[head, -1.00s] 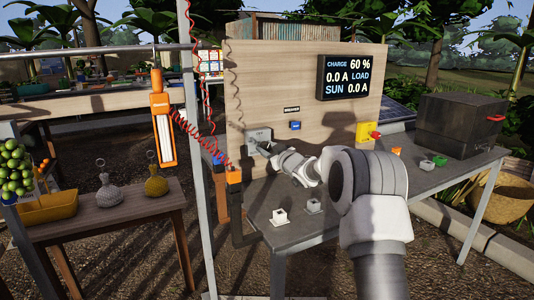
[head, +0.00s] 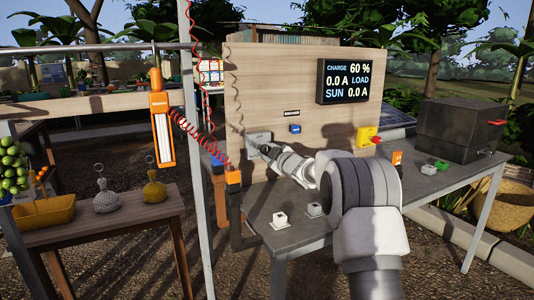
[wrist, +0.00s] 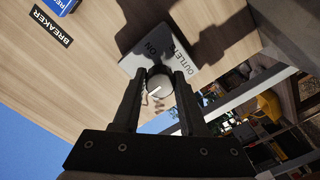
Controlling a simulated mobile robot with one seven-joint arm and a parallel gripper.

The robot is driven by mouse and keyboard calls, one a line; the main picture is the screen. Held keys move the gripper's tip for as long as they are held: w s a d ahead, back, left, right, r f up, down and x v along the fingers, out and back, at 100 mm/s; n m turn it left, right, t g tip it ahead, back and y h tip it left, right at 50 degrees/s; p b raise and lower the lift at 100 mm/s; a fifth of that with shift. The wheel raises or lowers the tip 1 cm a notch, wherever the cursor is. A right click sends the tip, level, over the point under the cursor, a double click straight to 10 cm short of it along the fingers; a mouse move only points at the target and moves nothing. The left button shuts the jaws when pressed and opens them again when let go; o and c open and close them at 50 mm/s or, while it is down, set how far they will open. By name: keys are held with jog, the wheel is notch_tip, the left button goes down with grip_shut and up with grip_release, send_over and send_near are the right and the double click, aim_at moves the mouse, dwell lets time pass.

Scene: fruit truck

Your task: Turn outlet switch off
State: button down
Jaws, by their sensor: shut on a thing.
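The plate (head: 257,138) also shows in the head view, low on the left of the wooden panel. My gripper (wrist: 165,78) has its two dark fingers on either side of the knob and is shut on it. In the head view my gripper (head: 266,150) is at the plate, and the knob is hidden. The ON lettering lies beyond the knob; I cannot make out an OFF mark.
The wooden panel (head: 270,80) carries a display (head: 344,81) reading 60 %, 0.0 A load and 0.0 A sun. A blue breaker switch (head: 295,128) and a yellow box with a red handle (head: 366,134) are nearby. Two small white blocks stand on the grey table (head: 285,237).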

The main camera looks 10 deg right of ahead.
jog(key=shift+c, duration=2.2)
grip_release()
jog(key=p+v, duration=0.2)
jog(key=v, duration=1.5)
jog(key=shift+s, duration=0.15)
